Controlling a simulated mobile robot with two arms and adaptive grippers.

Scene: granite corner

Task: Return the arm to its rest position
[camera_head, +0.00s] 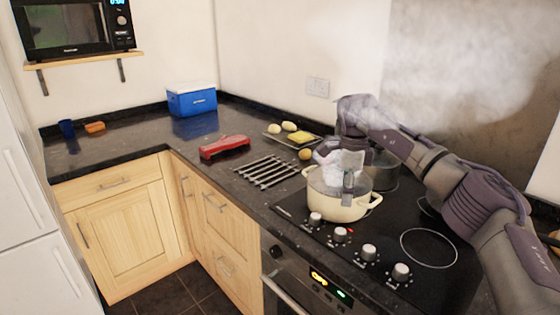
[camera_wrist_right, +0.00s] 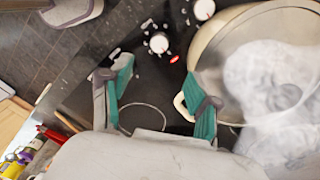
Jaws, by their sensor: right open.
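My right arm comes in from the right in the head view. Its gripper (camera_head: 347,178) is over the cream pot (camera_head: 338,207) on the hob, partly veiled by steam. In the right wrist view the two teal-padded fingers of the gripper (camera_wrist_right: 158,92) are spread with nothing held between them. The cream pot (camera_wrist_right: 205,50) shows there at the right, its side handle close to one finger; I cannot tell whether they touch. Steam hides much of the pot's top. My left gripper is in neither view.
A metal rack (camera_head: 268,171), a red object (camera_head: 224,147) and a tray of food (camera_head: 285,140) lie to the left. A blue box (camera_head: 191,101) stands in the corner.

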